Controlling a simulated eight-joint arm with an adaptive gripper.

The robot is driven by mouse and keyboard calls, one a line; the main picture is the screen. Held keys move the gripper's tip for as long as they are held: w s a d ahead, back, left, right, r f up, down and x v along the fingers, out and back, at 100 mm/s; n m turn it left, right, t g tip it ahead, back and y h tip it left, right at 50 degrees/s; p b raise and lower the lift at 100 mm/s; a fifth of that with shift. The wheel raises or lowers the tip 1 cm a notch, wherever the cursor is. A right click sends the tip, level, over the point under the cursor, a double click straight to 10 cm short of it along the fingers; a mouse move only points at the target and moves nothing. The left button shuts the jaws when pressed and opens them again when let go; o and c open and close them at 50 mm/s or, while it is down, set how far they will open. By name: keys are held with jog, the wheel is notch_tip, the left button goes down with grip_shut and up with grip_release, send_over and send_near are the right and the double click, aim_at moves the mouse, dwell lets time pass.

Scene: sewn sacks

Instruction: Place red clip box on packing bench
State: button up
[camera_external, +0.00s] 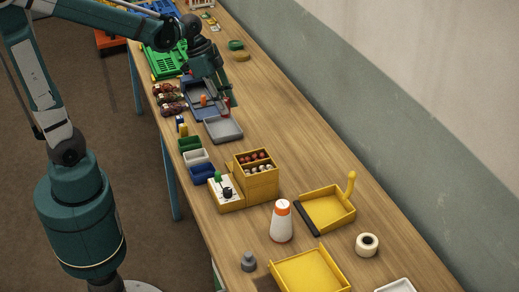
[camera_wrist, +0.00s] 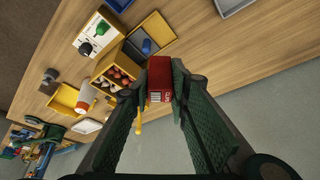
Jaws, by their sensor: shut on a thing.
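The red clip box (camera_wrist: 159,75) is held between the fingertips of my gripper (camera_wrist: 159,90) in the wrist view, with a white printed label on its near face. In the external view my gripper (camera_external: 226,103) is over the far half of the bench, by the blue and grey trays, and only a little red shows at its fingertips. The packing bench (camera_external: 290,140) is a long wooden table, and its top also shows in the wrist view (camera_wrist: 235,65). I cannot tell whether the box touches anything below it.
A grey tray (camera_external: 223,128) lies just in front of my gripper, with a blue tray (camera_external: 190,103) beside it. Small bins (camera_external: 197,157), a yellow compartment box (camera_external: 262,184) and a white bottle (camera_external: 281,226) stand nearer. The bench's right side is largely clear near the wall.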

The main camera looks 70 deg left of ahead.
jog(key=s+a+n+y, duration=0.1)
jog(key=s+a+n, duration=0.25)
jog(key=a, duration=0.75)
jog(key=s+a+n+t+y, duration=0.15)
jog(key=s+a, duration=0.25)
jog(key=a, duration=0.7)
jog(key=s+a+n+g, duration=0.1)
jog(key=s+a+n, duration=0.25)
jog(key=a, duration=0.75)
notch_tip(320, 180, down, 11)
jog(key=shift+d, duration=0.3)
jog(key=shift+s+m+t, duration=0.1)
jog(key=shift+m+t, duration=0.15)
jog(key=shift+f+b, duration=0.45)
jog(key=shift+f, duration=2.45)
jog(key=shift+f+b, duration=0.4)
jog(key=shift+f, duration=1.7)
jog(key=shift+f, duration=0.2)
